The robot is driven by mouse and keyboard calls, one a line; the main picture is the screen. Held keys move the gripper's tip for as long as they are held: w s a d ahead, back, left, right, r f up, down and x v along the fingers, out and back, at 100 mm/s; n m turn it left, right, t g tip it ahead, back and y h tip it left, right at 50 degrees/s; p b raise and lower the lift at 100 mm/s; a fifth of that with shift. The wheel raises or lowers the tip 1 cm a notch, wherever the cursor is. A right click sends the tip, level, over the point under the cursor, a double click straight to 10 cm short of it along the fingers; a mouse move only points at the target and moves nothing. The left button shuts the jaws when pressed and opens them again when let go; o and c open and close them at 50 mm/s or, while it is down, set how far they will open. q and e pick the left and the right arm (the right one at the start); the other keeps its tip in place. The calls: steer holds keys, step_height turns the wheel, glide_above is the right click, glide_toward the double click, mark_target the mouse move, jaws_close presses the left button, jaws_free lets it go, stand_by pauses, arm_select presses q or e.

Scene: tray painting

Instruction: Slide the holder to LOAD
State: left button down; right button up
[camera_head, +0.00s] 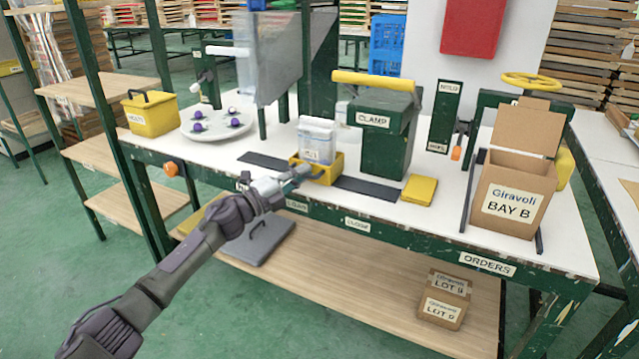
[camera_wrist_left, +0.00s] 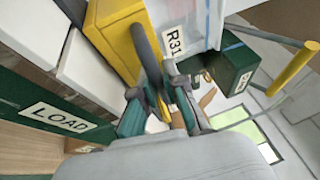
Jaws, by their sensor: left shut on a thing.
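The yellow holder (camera_head: 331,174) sits on a dark rail (camera_head: 364,187) on the bench, with a white and clear container (camera_head: 316,140) standing in it. My left gripper (camera_head: 303,171) is at the front of the holder, shut on its dark handle. In the left wrist view the gripper (camera_wrist_left: 165,98) closes around the handle (camera_wrist_left: 146,50) of the yellow holder (camera_wrist_left: 117,30). The container there shows a label reading R31. The LOAD label (camera_head: 297,205) is on the bench's front edge, left of the CLOSE label (camera_head: 357,224). My right gripper is not in view.
The green CLAMP box (camera_head: 385,140) with a yellow bar stands right of the holder. A yellow block (camera_head: 419,190) lies by the rail's right end. A plate (camera_head: 216,125) with purple-topped items and a yellow bin (camera_head: 150,114) stand left. The BAY B carton (camera_head: 512,193) is at right.

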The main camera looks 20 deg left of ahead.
arm_select(q)
steer(key=shift+a+f, duration=0.1)
steer(key=shift+a, duration=0.65)
steer(key=c, duration=1.2)
jaws_free()
steer(key=v, duration=1.2)
